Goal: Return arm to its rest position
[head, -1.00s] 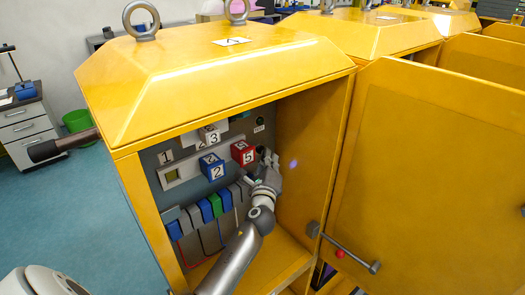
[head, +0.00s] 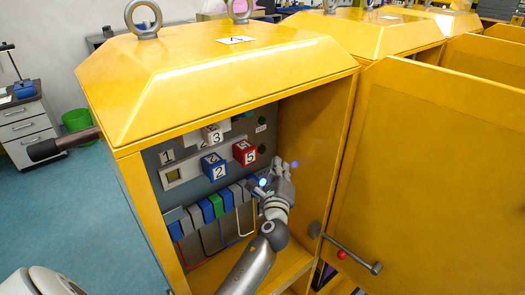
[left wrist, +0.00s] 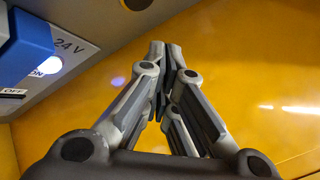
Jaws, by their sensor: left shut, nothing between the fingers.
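My left arm reaches into the open yellow cabinet (head: 225,75) from below in the head view. My left gripper (head: 284,166) is inside the cabinet, to the right of the panel's lower blocks and near the right inner wall. In the left wrist view its fingers (left wrist: 166,62) are closed together with nothing between them. They point along the yellow wall and are apart from the panel. A blue switch block (left wrist: 28,40) beside "24 V", "ON" and "OFF" labels shows at the upper left. My right gripper is not in view.
The grey panel carries a blue cube (head: 214,167), a red cube (head: 245,152) and a row of coloured blocks (head: 207,209). The open cabinet door (head: 440,165) with its handle (head: 347,250) stands to the right. A drawer unit (head: 30,128) stands far left.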

